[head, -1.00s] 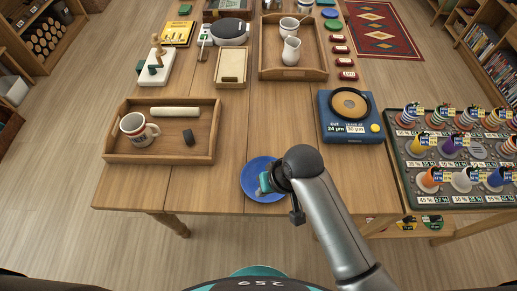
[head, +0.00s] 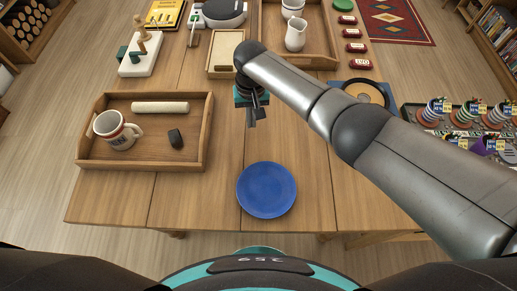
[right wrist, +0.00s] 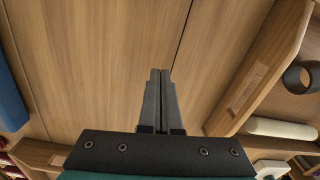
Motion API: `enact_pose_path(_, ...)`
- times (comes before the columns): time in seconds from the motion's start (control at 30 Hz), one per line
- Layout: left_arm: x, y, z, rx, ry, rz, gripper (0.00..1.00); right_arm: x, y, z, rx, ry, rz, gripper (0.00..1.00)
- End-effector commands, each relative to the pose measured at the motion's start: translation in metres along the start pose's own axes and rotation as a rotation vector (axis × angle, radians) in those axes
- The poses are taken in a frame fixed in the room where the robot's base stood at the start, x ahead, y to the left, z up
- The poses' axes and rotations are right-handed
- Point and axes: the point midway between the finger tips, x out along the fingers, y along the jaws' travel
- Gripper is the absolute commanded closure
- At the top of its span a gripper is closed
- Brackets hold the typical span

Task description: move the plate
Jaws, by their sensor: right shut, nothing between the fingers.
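The blue plate (head: 266,190) lies flat on the wooden table near its front edge in the head view. Nothing touches it. My right gripper (head: 252,122) hangs above the table, beyond the plate and a little to its left, apart from it. In the right wrist view its two fingers (right wrist: 159,75) are together with nothing between them, and bare table boards show beyond. The plate is not in the right wrist view. My left gripper is not in view.
A wooden tray (head: 205,160) with a mug (head: 112,128), a beige roll (head: 160,108) and a dark object (head: 176,138) is left of the plate. Another tray (head: 313,62) with white jugs is at the back. A colourful cone rack (head: 505,155) stands right. Table around the plate is clear.

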Motion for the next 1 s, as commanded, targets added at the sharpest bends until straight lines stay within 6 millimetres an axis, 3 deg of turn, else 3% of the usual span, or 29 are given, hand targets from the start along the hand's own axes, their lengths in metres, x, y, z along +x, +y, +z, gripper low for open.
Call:
enact_pose_path(0.13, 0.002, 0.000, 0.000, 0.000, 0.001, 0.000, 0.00, -0.002, 0.007, -0.006, 0.019, 0.002, 0.021, 1.00)
enact_pose_path(0.33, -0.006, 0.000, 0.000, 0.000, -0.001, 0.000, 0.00, -0.003, 0.007, 0.005, 0.019, 0.001, 0.021, 1.00)
enact_pose_path(1.0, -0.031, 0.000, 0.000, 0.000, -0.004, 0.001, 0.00, -0.002, 0.005, 0.085, 0.016, 0.001, 0.020, 1.00)
